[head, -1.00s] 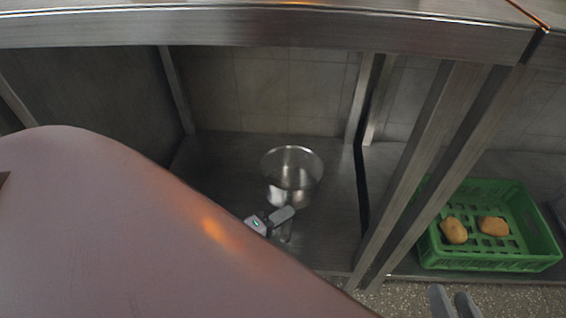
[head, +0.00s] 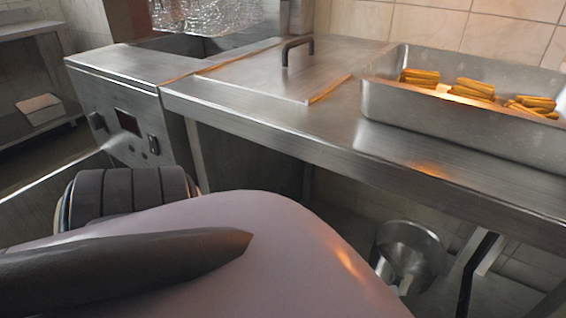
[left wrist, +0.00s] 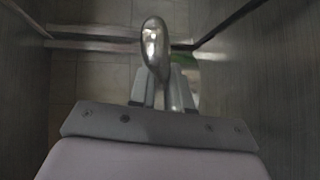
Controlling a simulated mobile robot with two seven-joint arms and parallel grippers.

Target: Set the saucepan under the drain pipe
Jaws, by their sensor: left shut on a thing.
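The saucepan (head: 412,250) is a shiny round metal pan in the shadow below the counter, low at the right of the head view. My arm covers part of its near side. In the left wrist view my left gripper (left wrist: 161,80) is shut on the saucepan's metal handle (left wrist: 155,42), whose rounded end shows beyond the fingers. I cannot tell whether the pan rests on the shelf or is lifted. I cannot make out the drain pipe for certain. My right gripper is not in view.
A steel counter (head: 300,125) runs above the pan, with a deep tray (head: 430,105) of browned food and a handled lid (head: 285,72). A control panel unit (head: 125,125) stands to the left. Counter legs (head: 488,252) stand right of the pan.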

